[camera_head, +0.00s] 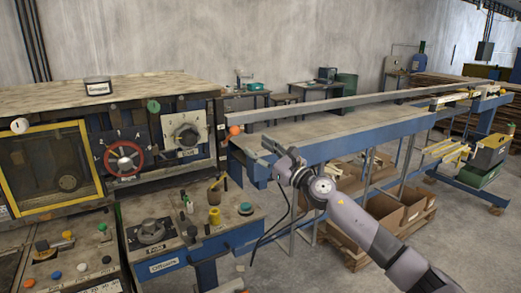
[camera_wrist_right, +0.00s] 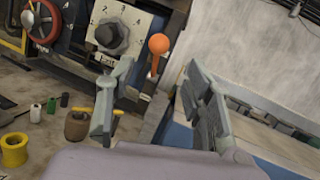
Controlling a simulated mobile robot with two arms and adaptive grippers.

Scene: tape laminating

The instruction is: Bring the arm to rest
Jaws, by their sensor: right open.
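My right gripper (camera_head: 268,150) is open and empty in the head view, held in the air in front of the near end of the blue-sided table. In the right wrist view my right gripper (camera_wrist_right: 160,105) shows two grey fingers spread wide with nothing between them. An orange ball-topped lever (camera_head: 235,130) stands just left of and beyond the gripper. The orange lever (camera_wrist_right: 158,45) shows between and past the fingertips in the wrist view; I see no contact. My left gripper is not in view.
A machine with a red handwheel (camera_head: 122,158) and a dial (camera_head: 187,136) stands at left. A control ledge holds a yellow spool (camera_head: 214,216) and other small items. The long blue table (camera_head: 350,141) extends right. Cardboard boxes (camera_head: 387,210) lie beneath it.

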